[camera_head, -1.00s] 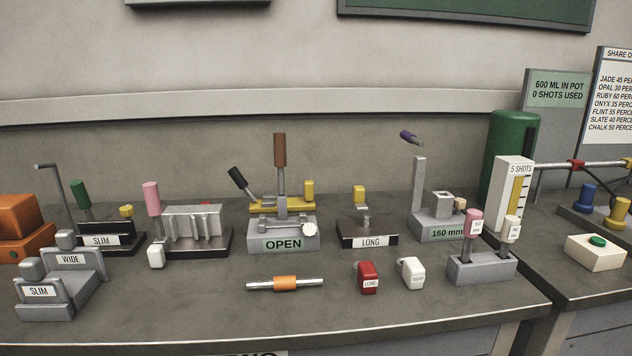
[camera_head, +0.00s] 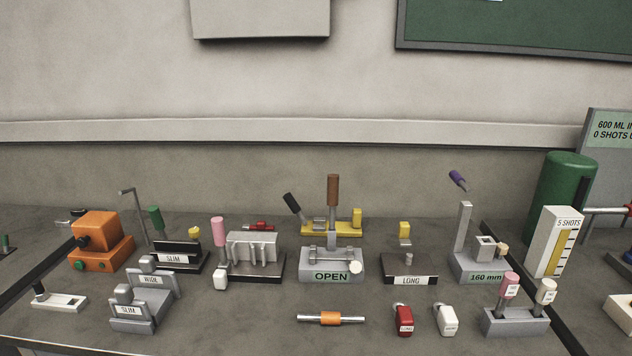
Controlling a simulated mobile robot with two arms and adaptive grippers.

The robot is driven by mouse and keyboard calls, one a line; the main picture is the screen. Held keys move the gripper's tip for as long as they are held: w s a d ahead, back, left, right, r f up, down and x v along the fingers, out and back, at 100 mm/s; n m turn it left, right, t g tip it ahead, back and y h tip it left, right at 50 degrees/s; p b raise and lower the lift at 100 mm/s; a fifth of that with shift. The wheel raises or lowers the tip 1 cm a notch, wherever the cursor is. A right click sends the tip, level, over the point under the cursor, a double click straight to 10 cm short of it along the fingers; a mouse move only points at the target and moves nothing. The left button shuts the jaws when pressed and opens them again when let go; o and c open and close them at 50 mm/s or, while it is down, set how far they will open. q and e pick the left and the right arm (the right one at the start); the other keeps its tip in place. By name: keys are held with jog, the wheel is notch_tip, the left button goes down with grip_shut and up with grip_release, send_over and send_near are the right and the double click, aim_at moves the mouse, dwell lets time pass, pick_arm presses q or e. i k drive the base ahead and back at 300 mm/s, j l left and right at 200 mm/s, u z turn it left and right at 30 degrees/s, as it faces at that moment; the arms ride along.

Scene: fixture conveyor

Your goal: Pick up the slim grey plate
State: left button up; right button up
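The slim grey plate (camera_head: 123,294) seems to be the grey piece with a rounded grip on top, at the front of a grey stepped rack (camera_head: 158,312) on the left of the bench. A white label reading SLIM is in front of it. A similar grey piece (camera_head: 148,263) stands behind it in the same rack, by the label WIDE. The lower part of the slim plate is hidden behind the labelled front. Neither of my grippers is in view.
A dark fixture labelled SLIM (camera_head: 178,256) stands behind the rack, with an orange machine (camera_head: 98,235) behind left. A white tray with a dark handle (camera_head: 62,301) is left of the rack. An orange-banded rod (camera_head: 331,318) lies right. Bare bench separates rack and rod.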

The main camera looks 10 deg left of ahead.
aim_at(124, 305)
jog(key=u, duration=1.2)
